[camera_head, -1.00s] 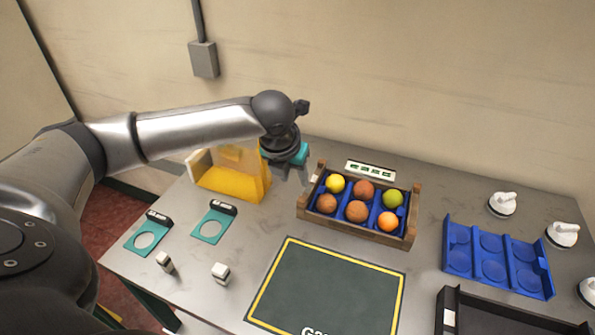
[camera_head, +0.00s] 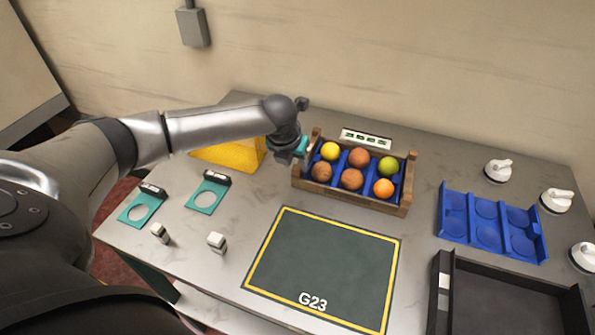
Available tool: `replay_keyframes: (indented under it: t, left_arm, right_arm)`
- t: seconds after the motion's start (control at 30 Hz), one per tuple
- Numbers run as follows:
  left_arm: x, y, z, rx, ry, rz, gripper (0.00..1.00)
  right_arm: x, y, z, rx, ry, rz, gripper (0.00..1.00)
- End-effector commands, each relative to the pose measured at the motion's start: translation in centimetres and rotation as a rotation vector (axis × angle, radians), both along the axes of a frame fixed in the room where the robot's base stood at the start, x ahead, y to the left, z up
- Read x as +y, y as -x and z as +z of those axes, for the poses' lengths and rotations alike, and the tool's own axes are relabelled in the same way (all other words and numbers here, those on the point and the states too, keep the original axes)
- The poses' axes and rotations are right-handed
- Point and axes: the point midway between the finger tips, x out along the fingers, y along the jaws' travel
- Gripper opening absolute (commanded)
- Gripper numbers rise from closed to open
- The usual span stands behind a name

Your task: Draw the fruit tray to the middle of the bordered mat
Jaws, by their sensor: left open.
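The fruit tray (camera_head: 350,197) is a wooden crate with a blue divided insert, holding several orange, yellow and green fruits. It stands on the table behind the bordered mat (camera_head: 322,262), a dark green rectangle with a yellow border and the label G23. The mat is bare. My left gripper (camera_head: 296,161) is open at the crate's left end, close to its back left corner post. The fingers are small and partly hidden, so I cannot tell whether they touch the wood. My right gripper is not in view.
An empty blue divided tray (camera_head: 490,226) and a black tray (camera_head: 510,296) lie at the right, near several white knobbed objects (camera_head: 497,170). Teal ring plates (camera_head: 208,196) and small white blocks (camera_head: 217,241) lie at the left.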

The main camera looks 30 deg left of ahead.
Motion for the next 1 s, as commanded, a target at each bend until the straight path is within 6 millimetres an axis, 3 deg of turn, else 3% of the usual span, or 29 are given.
replay_keyframes:
  t: [0.1,0.3,0.8,1.0]
  left_arm:
    - [0.1,-0.7,-1.9,0.002,0.0,0.0,0.45]
    - [0.2,-1.5,-3.8,0.001,0.001,0.0,0.45]
    - [0.4,-1.9,-4.6,-0.001,-0.001,-0.001,0.45]
    - [0.4,-1.9,-4.6,0.0,0.0,-0.001,0.23]
  right_arm:
    - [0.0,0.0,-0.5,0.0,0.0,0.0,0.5]
    - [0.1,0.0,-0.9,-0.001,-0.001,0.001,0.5]
    - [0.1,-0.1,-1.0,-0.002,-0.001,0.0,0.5]
    - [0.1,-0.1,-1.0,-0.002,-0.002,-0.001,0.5]
